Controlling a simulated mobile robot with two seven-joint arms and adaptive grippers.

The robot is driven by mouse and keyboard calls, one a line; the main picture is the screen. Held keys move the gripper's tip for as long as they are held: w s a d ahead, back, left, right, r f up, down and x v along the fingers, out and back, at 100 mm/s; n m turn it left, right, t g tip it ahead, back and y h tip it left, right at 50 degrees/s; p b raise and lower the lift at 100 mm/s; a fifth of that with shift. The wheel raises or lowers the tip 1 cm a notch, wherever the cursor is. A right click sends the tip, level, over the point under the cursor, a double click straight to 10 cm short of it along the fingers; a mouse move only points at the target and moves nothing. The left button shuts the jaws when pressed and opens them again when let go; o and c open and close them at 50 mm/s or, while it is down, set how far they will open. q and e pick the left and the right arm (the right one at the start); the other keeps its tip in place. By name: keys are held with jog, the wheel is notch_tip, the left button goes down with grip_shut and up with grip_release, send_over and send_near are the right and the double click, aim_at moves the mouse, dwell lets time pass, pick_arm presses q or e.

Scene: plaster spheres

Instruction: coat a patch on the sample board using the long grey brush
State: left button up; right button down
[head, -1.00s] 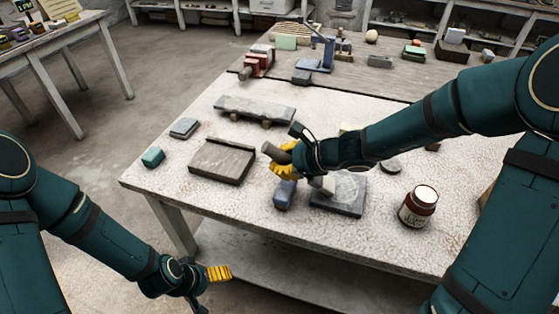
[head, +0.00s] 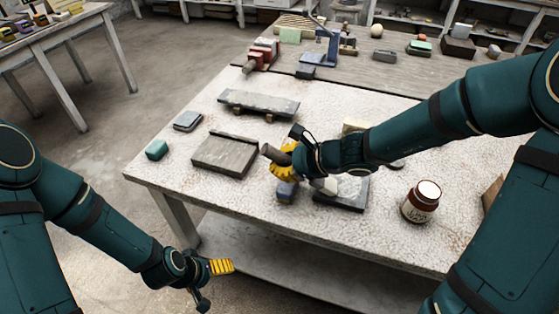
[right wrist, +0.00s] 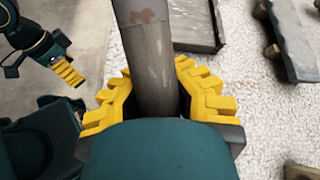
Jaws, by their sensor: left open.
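My right gripper (head: 284,161) is over the white table, with its yellow fingers around a thick grey cylindrical handle, which I take as the long grey brush (head: 273,153). In the right wrist view the brush (right wrist: 155,65) runs up between the fingers (right wrist: 158,105) and shows a small reddish mark. I cannot make out its bristles. A flat grey board with a raised back edge (head: 224,156), perhaps the sample board, lies left of the gripper. My left gripper (head: 211,283) is open and empty, off the table's front left side; it also shows in the right wrist view (right wrist: 62,68).
A dark slab (head: 345,196) and a blue block (head: 287,192) lie below the right gripper. A long grey board on supports (head: 259,103) lies behind. A green block (head: 157,150) sits near the left edge.

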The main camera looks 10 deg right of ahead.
jog(key=shift+w, duration=0.1)
jog(key=shift+w+d+p, duration=0.45)
jog(key=shift+w, duration=0.2)
jog(key=shift+w+d+f+p, duration=0.1)
jog(key=shift+w+d+p, duration=0.15)
jog(key=shift+w+d, duration=0.25)
jog(key=shift+w+d+f+p, duration=0.1)
jog(key=shift+w+d+p, duration=0.15)
jog(key=shift+w, duration=0.45)
jog(key=shift+s+a, duration=0.1)
jog(key=s+a+b, duration=0.1)
jog(key=s, duration=0.1)
jog(key=s+a+b, duration=0.1)
jog(key=shift+s+a, duration=0.1)
jog(key=shift+s, duration=0.25)
